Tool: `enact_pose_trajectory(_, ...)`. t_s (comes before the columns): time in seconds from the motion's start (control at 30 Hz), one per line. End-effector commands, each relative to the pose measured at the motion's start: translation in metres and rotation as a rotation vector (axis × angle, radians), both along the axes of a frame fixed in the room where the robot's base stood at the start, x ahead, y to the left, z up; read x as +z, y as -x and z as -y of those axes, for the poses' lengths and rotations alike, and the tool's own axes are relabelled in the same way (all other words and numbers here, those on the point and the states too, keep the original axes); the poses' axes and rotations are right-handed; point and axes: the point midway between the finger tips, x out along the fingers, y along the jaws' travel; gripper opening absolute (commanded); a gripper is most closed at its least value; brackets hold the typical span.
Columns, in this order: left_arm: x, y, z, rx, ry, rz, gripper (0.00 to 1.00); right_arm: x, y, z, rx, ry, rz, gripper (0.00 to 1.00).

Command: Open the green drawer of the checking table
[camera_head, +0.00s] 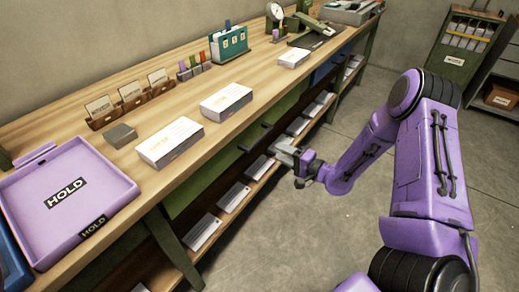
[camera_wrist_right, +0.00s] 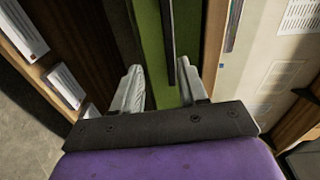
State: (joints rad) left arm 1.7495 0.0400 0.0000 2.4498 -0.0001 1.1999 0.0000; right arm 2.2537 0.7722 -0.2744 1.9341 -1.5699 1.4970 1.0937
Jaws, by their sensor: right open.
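The checking table (camera_head: 103,82) is a long wooden bench running along the wall. Under its top are green drawer fronts, one (camera_head: 200,188) nearer and one (camera_head: 288,104) farther along. Small dark handles stick out near the middle, one of them here (camera_head: 243,148). My right gripper (camera_head: 283,152) is open in front of the bench, beside these fronts. In the right wrist view its two fingers (camera_wrist_right: 162,92) point at a green front (camera_wrist_right: 150,50). A dark handle bar (camera_wrist_right: 170,45) shows between them, nearer the right finger; contact is not clear. My left gripper is not in view.
A lower shelf holds several white paper stacks (camera_head: 233,197). On the top are a purple HOLD tray (camera_head: 110,188), white boxes (camera_head: 170,141) and a teal file holder (camera_head: 229,46). A green cabinet (camera_head: 455,60) stands at the back right. The floor (camera_head: 330,215) before the bench is clear.

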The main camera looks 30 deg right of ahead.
Motion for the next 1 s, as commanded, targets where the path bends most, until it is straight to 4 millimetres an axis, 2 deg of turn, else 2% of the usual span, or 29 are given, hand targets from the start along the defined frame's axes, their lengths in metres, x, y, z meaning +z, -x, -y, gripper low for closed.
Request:
enact_pose_trajectory(0.03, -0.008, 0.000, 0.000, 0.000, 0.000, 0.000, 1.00, 0.001, 0.000, 0.008, 0.020, -0.034, 0.026, 0.43)
enact_pose_trajectory(0.1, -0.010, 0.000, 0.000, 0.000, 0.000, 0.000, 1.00, 0.006, 0.001, 0.011, 0.045, -0.066, 0.042, 0.43)
enact_pose_trajectory(0.23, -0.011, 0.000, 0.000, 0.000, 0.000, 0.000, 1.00, 0.008, -0.008, 0.008, 0.061, -0.077, 0.045, 0.43)
enact_pose_trajectory(0.5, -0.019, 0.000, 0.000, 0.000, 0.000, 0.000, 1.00, 0.007, -0.063, -0.015, 0.061, -0.073, 0.043, 0.43)
enact_pose_trajectory(0.7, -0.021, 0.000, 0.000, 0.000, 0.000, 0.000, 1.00, 0.008, -0.089, -0.026, 0.059, -0.075, 0.042, 0.43)
enact_pose_trajectory(1.0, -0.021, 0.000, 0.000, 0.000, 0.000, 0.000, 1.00, 0.008, -0.093, -0.028, 0.058, -0.077, 0.042, 0.43)
